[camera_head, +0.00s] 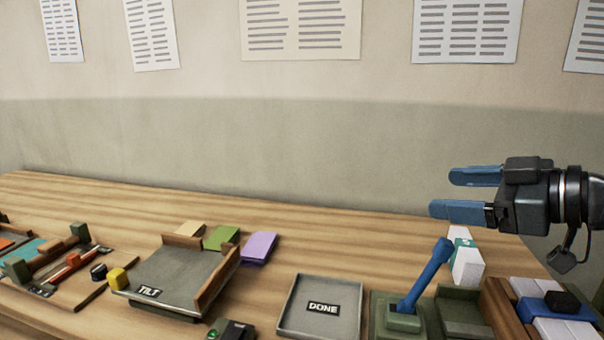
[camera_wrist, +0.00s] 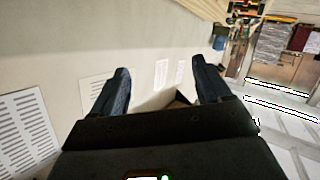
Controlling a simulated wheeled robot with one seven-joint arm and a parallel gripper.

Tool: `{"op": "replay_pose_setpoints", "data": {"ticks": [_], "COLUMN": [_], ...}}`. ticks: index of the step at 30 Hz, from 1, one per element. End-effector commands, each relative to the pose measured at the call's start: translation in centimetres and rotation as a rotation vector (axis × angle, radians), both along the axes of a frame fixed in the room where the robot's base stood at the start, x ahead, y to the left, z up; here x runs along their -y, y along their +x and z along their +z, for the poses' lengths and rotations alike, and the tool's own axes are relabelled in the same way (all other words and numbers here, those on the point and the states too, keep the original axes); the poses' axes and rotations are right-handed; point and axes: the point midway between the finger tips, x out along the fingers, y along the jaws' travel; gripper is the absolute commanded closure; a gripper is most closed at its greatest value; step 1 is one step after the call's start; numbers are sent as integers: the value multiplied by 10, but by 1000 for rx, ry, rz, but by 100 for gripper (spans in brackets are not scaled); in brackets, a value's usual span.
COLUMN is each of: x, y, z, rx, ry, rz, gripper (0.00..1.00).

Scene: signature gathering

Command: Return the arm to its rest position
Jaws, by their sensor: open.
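My gripper (camera_head: 455,193) is at the right of the head view, raised above the right end of the wooden table (camera_head: 330,235). Its two blue fingers point left and are apart, with nothing between them. In the wrist view, my gripper (camera_wrist: 160,83) shows its two dark fingers spread, facing the wall with its posted sheets. Only the end of my arm shows in the head view; the rest is out of frame.
Below my gripper stand a blue lever (camera_head: 428,272) on a green base and a white box (camera_head: 467,262). A grey tray marked DONE (camera_head: 285,318) and a tilted tray (camera_head: 185,270) lie left. A wall (camera_head: 300,150) stands behind; the air left of my gripper is clear.

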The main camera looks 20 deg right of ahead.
Motion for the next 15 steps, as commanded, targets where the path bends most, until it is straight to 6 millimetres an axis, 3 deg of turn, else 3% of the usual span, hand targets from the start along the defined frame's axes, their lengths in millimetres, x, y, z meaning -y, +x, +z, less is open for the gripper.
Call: {"op": "replay_pose_setpoints", "data": {"ticks": [1,7,15], "x": [-13,-45,-79], "y": [6,19,9], "z": [-6,-25,-82], "rx": [32,131,163], "ry": [74,326,595], "rz": [-13,-113,-281], "gripper": [23,23,23]}}
